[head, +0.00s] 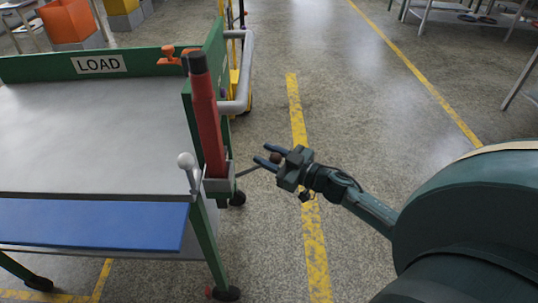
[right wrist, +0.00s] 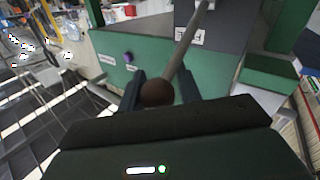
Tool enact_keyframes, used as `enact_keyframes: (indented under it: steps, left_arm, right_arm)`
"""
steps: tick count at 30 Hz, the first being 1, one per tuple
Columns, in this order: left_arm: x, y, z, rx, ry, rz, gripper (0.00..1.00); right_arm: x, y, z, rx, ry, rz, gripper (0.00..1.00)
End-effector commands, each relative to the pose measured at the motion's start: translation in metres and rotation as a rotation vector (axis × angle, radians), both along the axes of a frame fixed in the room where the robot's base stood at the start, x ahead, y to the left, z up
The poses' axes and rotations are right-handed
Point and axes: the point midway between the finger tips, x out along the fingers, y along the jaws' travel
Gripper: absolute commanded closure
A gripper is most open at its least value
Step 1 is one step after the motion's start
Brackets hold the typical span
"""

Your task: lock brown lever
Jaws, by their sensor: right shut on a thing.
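The brown lever has a round brown knob (right wrist: 157,93) on a grey rod (right wrist: 182,48). In the head view the brown knob (head: 276,158) shows at my right gripper, and the rod (head: 247,170) runs left to a grey bracket (head: 219,186) on the cart's corner, rising slightly toward the gripper. My right gripper (head: 265,154) is shut on the knob, with one finger on each side of it in the right wrist view (right wrist: 158,88). My left gripper is not in view.
A red post with a black top (head: 207,118) stands upright at the corner of the LOAD cart (head: 100,135). A pale-knobbed lever (head: 186,161) stands beside it. A grey rail (head: 245,80) is behind. The floor (head: 370,130) right of the cart is clear.

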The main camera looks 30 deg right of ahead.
Motion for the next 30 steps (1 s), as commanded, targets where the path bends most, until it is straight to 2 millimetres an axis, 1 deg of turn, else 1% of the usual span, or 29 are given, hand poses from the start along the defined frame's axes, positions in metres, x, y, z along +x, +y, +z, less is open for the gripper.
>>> enact_keyframes:
  steps: [1,2,9,17,21,24,25,26,27,30]
  left_arm:
    - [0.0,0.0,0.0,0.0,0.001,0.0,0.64]
    - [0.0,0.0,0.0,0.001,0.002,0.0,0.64]
    - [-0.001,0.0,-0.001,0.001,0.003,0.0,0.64]
    - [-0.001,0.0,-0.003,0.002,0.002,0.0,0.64]
    - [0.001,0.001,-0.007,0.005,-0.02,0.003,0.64]
    - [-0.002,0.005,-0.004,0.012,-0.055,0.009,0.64]
    - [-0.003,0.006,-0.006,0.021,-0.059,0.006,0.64]
    - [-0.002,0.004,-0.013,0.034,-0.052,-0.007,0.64]
    - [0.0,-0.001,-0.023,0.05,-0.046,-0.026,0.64]
    - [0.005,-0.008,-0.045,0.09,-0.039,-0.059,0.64]
  right_arm:
    - [0.001,-0.002,0.0,-0.002,0.0,-0.004,0.78]
    - [0.001,-0.002,0.0,-0.002,0.0,-0.004,0.8]
    - [0.001,-0.003,0.0,-0.005,0.0,-0.006,1.0]
    - [0.001,-0.004,-0.003,-0.001,-0.003,-0.009,1.0]
    - [-0.001,-0.006,-0.01,0.026,-0.019,-0.01,1.0]
    - [-0.003,-0.009,-0.017,0.065,-0.041,-0.011,1.0]
    - [-0.003,-0.01,-0.02,0.079,-0.05,-0.013,1.0]
    - [-0.004,-0.011,-0.023,0.095,-0.06,-0.013,1.0]
    - [-0.005,-0.013,-0.027,0.119,-0.073,-0.014,1.0]
    - [-0.007,-0.016,-0.038,0.186,-0.115,-0.013,1.0]
